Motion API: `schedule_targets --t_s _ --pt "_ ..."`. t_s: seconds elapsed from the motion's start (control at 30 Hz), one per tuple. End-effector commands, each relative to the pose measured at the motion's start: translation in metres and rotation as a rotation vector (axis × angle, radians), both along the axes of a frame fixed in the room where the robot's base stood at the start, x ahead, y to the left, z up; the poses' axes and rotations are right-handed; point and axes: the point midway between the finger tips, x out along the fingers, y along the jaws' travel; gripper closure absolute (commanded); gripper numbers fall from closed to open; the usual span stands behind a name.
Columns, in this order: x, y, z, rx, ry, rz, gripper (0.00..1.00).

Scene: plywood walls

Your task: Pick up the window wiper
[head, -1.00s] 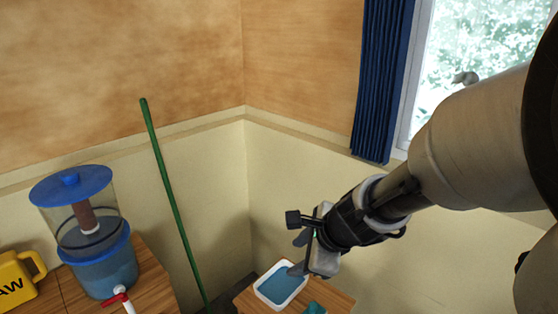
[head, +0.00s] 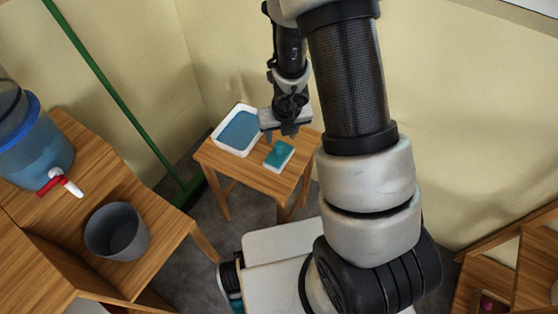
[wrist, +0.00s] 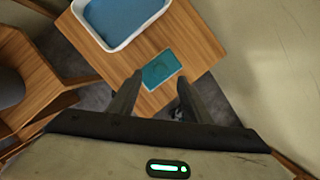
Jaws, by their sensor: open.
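A small teal and white block (head: 279,153) lies on the small wooden stool (head: 218,161), near its front edge. It is the likeliest match for the window wiper, but I cannot tell for certain. It also shows in the wrist view (wrist: 161,67), just beyond the gap between my fingertips. My gripper (head: 281,136) is open and empty above the stool, behind the block in the head view. In the wrist view my gripper (wrist: 159,82) has its two fingers apart, with nothing between them.
A white tray of blue liquid (head: 238,131) stands on the stool, left of the block. A green-handled broom (head: 105,78) leans at the left. A wooden bench (head: 98,181) holds a grey bucket (head: 117,231) and a blue water dispenser (head: 35,140). Walls close in behind the stool.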

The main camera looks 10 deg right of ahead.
Motion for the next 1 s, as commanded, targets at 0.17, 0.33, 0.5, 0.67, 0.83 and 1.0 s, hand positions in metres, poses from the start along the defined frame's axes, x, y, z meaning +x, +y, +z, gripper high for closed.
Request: schedule_targets --t_s 0.17,0.33,0.5,0.67,0.83,1.0 --pt "0.007 0.000 -0.022 0.001 0.000 0.001 0.55" --pt "0.008 0.000 -0.029 0.001 0.000 0.001 0.55" --pt "0.013 0.000 -0.053 -0.001 0.001 0.002 0.55" --pt "0.020 -0.001 -0.073 -0.001 0.000 0.002 0.55" --pt "0.021 -0.001 -0.073 0.001 -0.001 0.001 0.55" --pt "0.021 -0.001 -0.073 0.001 -0.001 0.001 0.70"
